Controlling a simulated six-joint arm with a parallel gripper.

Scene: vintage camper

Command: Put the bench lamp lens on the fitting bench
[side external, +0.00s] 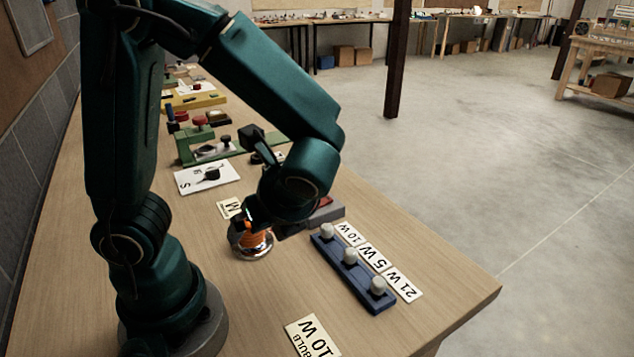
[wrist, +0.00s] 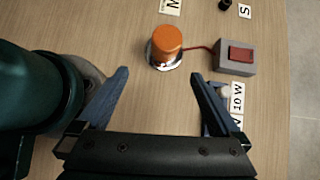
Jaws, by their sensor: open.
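The orange lens (wrist: 167,41) stands on a round chrome base (wrist: 165,64) in the wrist view. It also shows, partly hidden by my gripper, in the side external view (side external: 258,241). The base rests on the wooden bench top (side external: 275,305); nothing is labelled as a fitting bench. My gripper (wrist: 159,76) is open, its two dark fingers spread wide. In the wrist view the lens appears just beyond the fingertips, roughly centred between them. In the side external view my gripper is close to the lens; whether they touch cannot be told.
A red wire joins the lamp to a grey box with a red switch (wrist: 241,54). A blue rack (side external: 352,274) with white bulbs stands beside labelled cards (side external: 376,259). A "BULB 10 W" card (side external: 312,338) lies near the front. Green equipment (side external: 205,143) stands farther back.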

